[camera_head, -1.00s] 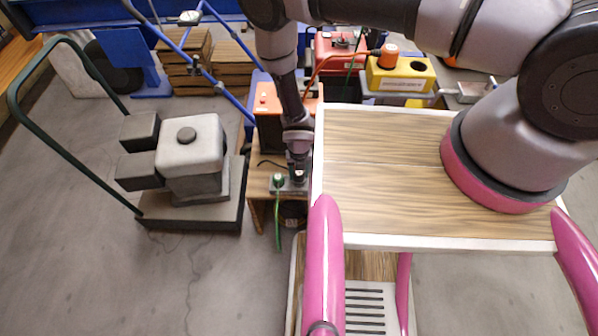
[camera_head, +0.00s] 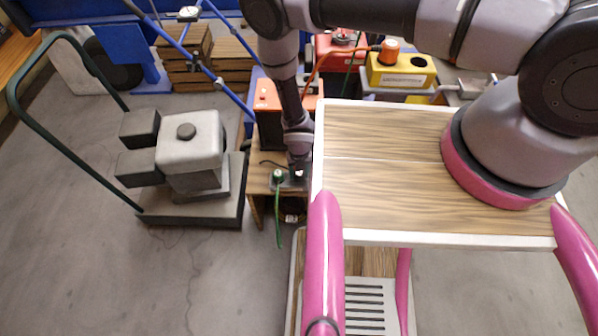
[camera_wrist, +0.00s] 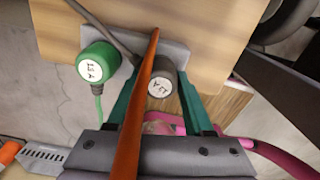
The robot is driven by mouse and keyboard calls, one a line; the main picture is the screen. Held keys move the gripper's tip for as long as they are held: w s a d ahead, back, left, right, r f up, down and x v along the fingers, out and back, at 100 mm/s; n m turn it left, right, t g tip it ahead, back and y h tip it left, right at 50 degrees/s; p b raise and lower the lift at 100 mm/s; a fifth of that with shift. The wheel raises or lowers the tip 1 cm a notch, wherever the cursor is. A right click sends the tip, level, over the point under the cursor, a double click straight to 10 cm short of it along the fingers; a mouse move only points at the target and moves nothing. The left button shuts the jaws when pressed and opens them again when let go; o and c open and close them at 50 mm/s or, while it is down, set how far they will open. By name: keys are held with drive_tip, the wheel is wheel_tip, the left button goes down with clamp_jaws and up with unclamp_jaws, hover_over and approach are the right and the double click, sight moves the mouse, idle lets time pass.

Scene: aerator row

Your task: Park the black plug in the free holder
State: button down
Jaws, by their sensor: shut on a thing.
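In the wrist view the black plug (camera_wrist: 161,88), dark grey with a white label, sits between the teal fingers of my gripper (camera_wrist: 163,108), which is shut on it. A grey plate (camera_wrist: 178,52) lies behind the plug; I cannot tell whether the plug is seated in it. A green plug (camera_wrist: 98,66) with a green cord is on the same plate, left of my gripper. In the head view my gripper (camera_head: 298,174) is down at this plate, beside the green plug (camera_head: 277,175). The yellow holder box (camera_head: 388,77) at the back has an orange plug (camera_head: 390,52) and an empty dark hole (camera_head: 418,62).
An orange cord (camera_wrist: 140,100) crosses close before the wrist camera, over the black plug's left edge. An orange box (camera_head: 268,96) stands behind the low wooden stand (camera_head: 257,180). A trolley with a grey machine (camera_head: 190,150) stands left. Open floor lies at front left.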

drive_tip(key=shift+f, duration=0.2)
drive_tip(key=shift+c, duration=1)
unclamp_jaws()
drive_tip(key=shift+r, duration=0.15)
wheel_tip(320, 180, up, 10)
drive_tip(key=shift+r, duration=0.25)
